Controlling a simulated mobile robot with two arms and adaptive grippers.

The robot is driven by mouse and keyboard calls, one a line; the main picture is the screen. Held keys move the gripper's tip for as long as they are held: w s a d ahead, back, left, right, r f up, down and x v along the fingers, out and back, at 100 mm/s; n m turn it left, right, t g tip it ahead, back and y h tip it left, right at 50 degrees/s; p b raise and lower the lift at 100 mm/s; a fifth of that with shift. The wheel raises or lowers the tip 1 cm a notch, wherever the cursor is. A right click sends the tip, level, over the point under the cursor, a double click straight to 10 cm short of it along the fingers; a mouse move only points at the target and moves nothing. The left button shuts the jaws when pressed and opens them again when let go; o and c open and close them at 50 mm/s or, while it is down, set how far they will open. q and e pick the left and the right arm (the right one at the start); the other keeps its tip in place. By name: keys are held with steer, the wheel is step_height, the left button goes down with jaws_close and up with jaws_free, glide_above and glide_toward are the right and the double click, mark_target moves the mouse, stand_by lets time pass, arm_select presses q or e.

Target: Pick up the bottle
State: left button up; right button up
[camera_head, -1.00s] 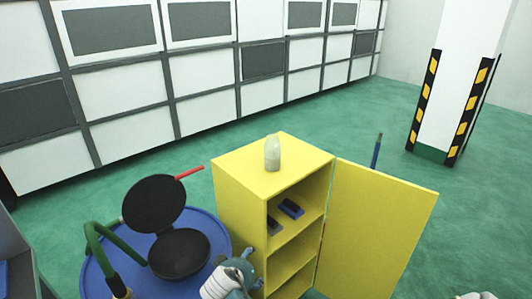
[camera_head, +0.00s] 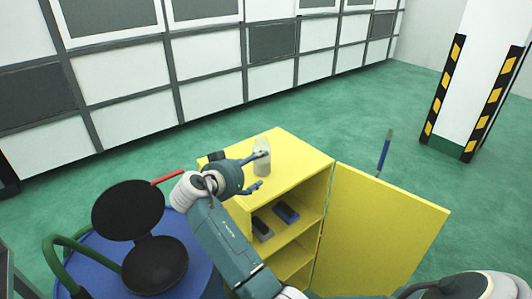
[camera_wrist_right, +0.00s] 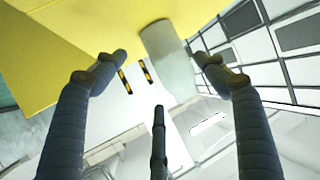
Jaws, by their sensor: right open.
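The bottle (camera_head: 262,167), pale and translucent, stands upright on top of the yellow cabinet (camera_head: 300,157). My right gripper (camera_head: 261,171) is open at the cabinet's left top edge, its fingers pointing right toward the bottle. One finger crosses in front of the bottle's upper part in the head view. In the right wrist view the bottle (camera_wrist_right: 168,58) shows between and beyond the spread fingers of the right gripper (camera_wrist_right: 164,80). Whether any finger touches it cannot be told. My left gripper is not in view.
The cabinet's door (camera_head: 380,235) stands open to the right, with dark and blue items on the shelf inside. A blue drum (camera_head: 205,275) with round black pans (camera_head: 128,210) is at the left.

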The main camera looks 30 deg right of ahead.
mark_target(261, 161)
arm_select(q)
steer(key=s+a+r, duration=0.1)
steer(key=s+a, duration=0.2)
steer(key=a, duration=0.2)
arm_select(e)
steer(key=p+x, duration=0.1)
steer(key=x, duration=0.1)
steer(key=shift+w+d, duration=0.15)
steer(key=shift+d, duration=0.15)
steer(key=shift+w+d, duration=0.15)
steer(key=shift+d, duration=0.15)
steer(key=p+x, duration=0.3)
steer(key=x, duration=0.1)
steer(key=shift+w+d+r, duration=0.15)
steer(key=shift+d+r, duration=0.05)
steer(key=shift+r, duration=0.1)
steer(key=shift+w+d+f, duration=0.15)
steer(key=shift+d+f, duration=0.05)
steer(key=shift+d, duration=0.1)
steer(key=shift+d+f, duration=0.1)
steer(key=shift+f, duration=0.05)
steer(key=shift+w, duration=0.1)
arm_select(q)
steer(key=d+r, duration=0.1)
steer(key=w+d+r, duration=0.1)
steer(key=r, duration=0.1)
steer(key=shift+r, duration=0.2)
arm_select(e)
steer(key=c, duration=1)
